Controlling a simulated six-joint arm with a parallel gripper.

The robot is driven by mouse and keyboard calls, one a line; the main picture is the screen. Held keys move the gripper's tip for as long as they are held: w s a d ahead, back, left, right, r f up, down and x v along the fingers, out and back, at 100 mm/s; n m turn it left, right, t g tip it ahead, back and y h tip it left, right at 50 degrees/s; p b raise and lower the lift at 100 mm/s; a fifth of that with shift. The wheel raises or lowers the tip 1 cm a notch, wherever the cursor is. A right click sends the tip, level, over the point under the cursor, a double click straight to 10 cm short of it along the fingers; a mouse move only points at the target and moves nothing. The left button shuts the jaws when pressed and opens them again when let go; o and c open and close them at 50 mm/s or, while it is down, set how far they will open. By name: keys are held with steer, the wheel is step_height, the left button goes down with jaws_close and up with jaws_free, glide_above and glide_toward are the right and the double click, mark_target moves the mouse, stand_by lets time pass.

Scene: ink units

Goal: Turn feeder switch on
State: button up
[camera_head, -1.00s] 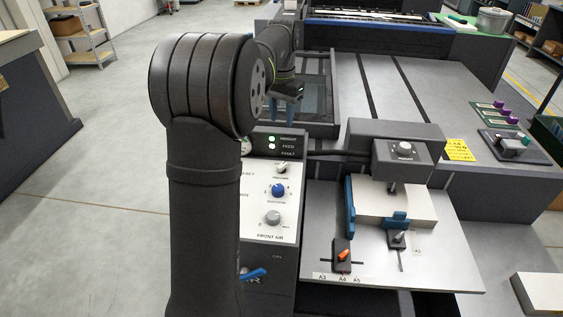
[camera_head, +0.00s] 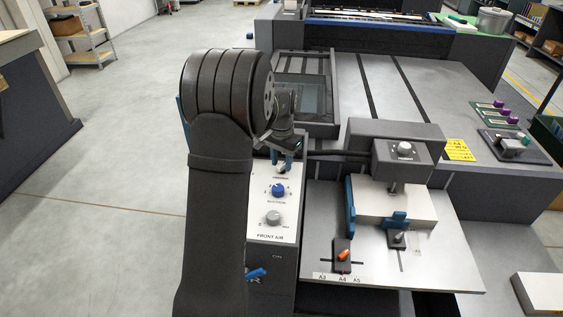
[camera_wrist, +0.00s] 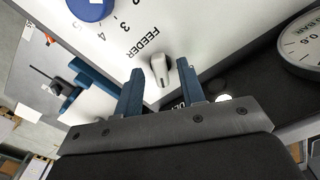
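The feeder switch (camera_wrist: 160,74) is a small pale lever beside the printed word FEEDER on the white control panel (camera_wrist: 190,22). In the wrist view it lies between the tips of my gripper (camera_wrist: 161,71), with visible space on both sides. The two blue fingers are apart and the gripper is open. In the head view my gripper (camera_head: 283,162) is over the upper part of the panel, and the switch is mostly hidden by it. I cannot tell how far the fingertips are above the panel.
The blue suction knob (camera_head: 278,190) and the grey front air knob (camera_head: 274,217) sit below the switch on the panel. A round gauge (camera_wrist: 304,46) is close by on the right in the wrist view. The paper stack (camera_head: 395,204) and its guides stand right of the panel.

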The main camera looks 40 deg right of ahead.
steer(key=shift+f, duration=0.2)
jaws_close()
steer(key=shift+m, duration=0.5)
jaws_free()
steer(key=shift+r, duration=0.1)
